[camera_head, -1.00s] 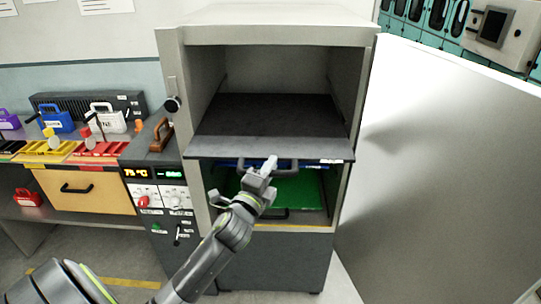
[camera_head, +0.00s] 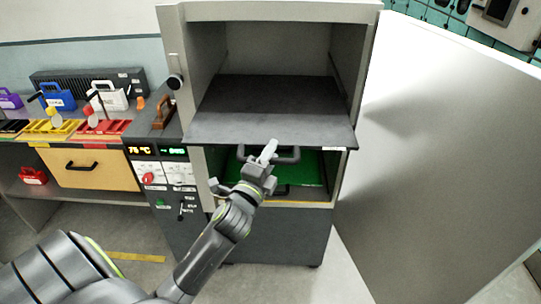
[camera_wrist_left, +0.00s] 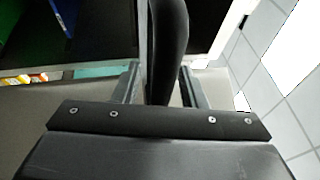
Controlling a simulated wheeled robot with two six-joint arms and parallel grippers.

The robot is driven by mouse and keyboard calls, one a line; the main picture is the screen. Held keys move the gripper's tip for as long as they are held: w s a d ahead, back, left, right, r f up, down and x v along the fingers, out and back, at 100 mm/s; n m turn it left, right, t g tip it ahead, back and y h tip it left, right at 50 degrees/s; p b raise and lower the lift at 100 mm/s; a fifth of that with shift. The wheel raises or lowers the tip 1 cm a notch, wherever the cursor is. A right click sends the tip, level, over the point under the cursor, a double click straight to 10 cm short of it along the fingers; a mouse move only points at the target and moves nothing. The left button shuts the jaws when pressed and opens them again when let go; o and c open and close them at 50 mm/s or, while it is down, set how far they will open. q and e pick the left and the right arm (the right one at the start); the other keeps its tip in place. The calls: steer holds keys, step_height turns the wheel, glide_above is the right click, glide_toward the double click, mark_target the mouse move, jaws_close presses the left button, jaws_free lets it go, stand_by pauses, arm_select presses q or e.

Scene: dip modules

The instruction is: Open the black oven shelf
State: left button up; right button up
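The black oven shelf (camera_head: 270,105) is a flat dark plate in the upper part of the open oven. Its front edge stands out past the oven's front opening. A dark bar handle (camera_head: 289,156) sits just below that front edge. My left gripper (camera_head: 268,152) is at this handle from the front. In the left wrist view, the handle (camera_wrist_left: 168,50) passes between the two fingers, which look closed around it. The exact finger contact is partly hidden by the handle. My right gripper is not in view.
The oven door (camera_head: 440,150) stands wide open at the right. A green lower tray (camera_head: 310,168) lies beneath the shelf. At the left are a control panel (camera_head: 165,180) and a workbench with a wooden drawer (camera_head: 95,168). Floor in front of the oven is free.

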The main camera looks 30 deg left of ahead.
arm_select(q)
steer(key=shift+s, duration=0.1)
steer(key=b+v, duration=0.4)
steer(key=v, duration=1.3)
steer(key=shift+s, duration=0.15)
